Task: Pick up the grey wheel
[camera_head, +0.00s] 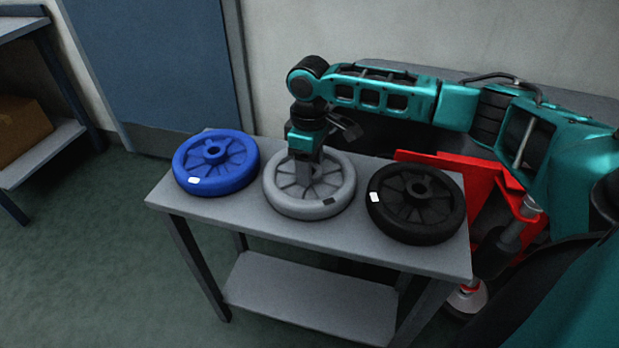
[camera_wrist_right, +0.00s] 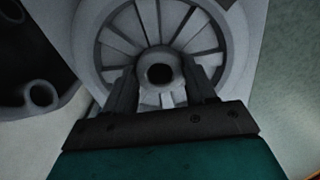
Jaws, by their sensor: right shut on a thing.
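The grey wheel (camera_head: 327,205) lies flat on the small grey table, between a blue wheel and a black wheel. My right gripper (camera_head: 306,172) reaches down onto it from above, and its fingers hide part of the hub. In the right wrist view the fingers of the gripper (camera_wrist_right: 160,92) stand on either side of the grey wheel's hub (camera_wrist_right: 159,58), shut on it. The rim and spokes of the grey wheel (camera_wrist_right: 230,45) spread around the fingers. The wheel appears to rest on the tabletop. My left gripper is not in view.
The blue wheel (camera_head: 237,174) lies left of the grey one and the black wheel (camera_head: 440,227) lies right, both close by on the table (camera_head: 195,207). A lower shelf (camera_head: 290,295) is bare. A shelf with a cardboard box (camera_head: 22,128) stands at far left.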

